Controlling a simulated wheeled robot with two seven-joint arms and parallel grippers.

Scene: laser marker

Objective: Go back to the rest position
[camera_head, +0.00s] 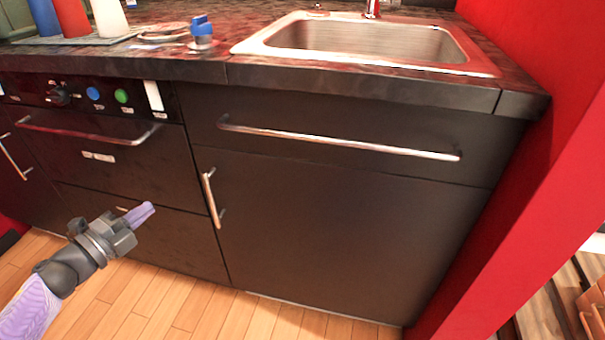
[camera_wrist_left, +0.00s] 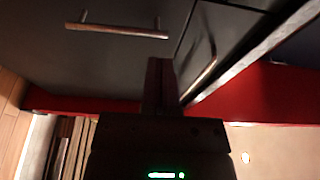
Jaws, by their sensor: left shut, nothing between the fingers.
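My left gripper (camera_head: 139,215) is at the lower left of the head view, with its purple fingers together and nothing between them. It is in front of the dark cabinet fronts, apart from the handles. In the left wrist view the shut fingers (camera_wrist_left: 160,85) point toward dark cabinet fronts, with a bar handle (camera_wrist_left: 116,31) beyond them. My right gripper is in neither view.
A dark counter (camera_head: 160,68) holds a sink (camera_head: 365,42), a blue-topped item (camera_head: 202,32) and several cups at the left. Bar handles (camera_head: 335,141) stick out from the cabinets. A red wall (camera_head: 540,170) stands at the right. The wooden floor (camera_head: 200,308) in front is clear.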

